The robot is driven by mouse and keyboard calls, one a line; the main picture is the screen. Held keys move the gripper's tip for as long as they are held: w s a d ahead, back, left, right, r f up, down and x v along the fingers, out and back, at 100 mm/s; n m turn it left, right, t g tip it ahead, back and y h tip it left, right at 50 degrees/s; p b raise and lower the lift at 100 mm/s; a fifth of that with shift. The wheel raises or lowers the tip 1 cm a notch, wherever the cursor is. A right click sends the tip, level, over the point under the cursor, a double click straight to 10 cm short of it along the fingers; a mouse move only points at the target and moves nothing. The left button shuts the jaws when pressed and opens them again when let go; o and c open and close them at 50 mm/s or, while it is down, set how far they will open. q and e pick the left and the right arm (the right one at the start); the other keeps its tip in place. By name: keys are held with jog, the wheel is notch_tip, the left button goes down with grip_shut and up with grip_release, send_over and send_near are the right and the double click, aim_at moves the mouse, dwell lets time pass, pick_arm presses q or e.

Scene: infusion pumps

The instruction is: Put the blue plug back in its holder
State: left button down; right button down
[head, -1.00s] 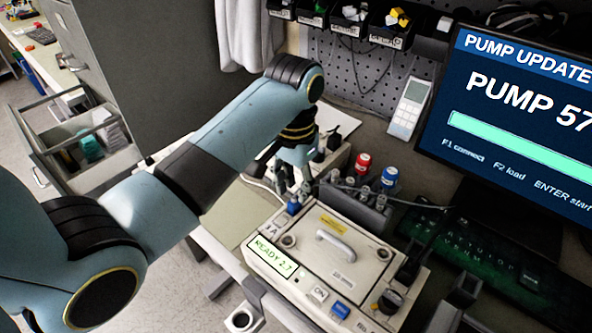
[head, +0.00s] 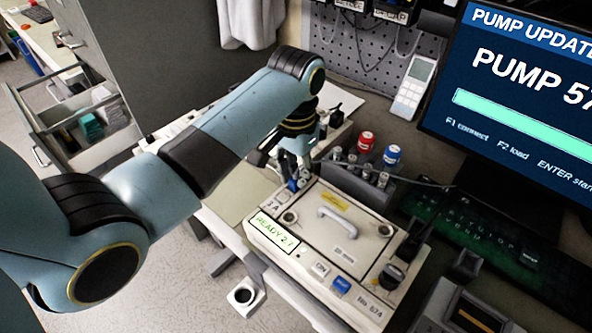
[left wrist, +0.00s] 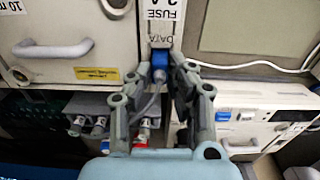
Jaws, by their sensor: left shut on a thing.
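The blue plug (head: 293,186) is at the far left corner of the beige pump (head: 345,262), whose display reads READY 2.7. In the left wrist view the blue plug (left wrist: 158,64) sits at the port marked DATA, with a grey cable curving from it. My left gripper (head: 294,176) reaches down over it. In the left wrist view its fingers (left wrist: 159,74) are shut on the plug from both sides. How deep the plug sits in the port is hidden. I cannot tell which thing is its holder. My right gripper is not in view.
A dark grey rack (head: 343,184) with several metal-ended connectors stands close behind the pump. Red and blue caps (head: 366,141) stand behind it. A monitor (head: 520,95) and keyboard (head: 470,222) are at the right.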

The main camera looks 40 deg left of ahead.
pick_arm(q)
jog(key=shift+r+p, duration=0.3)
jog(key=shift+r, duration=2.7)
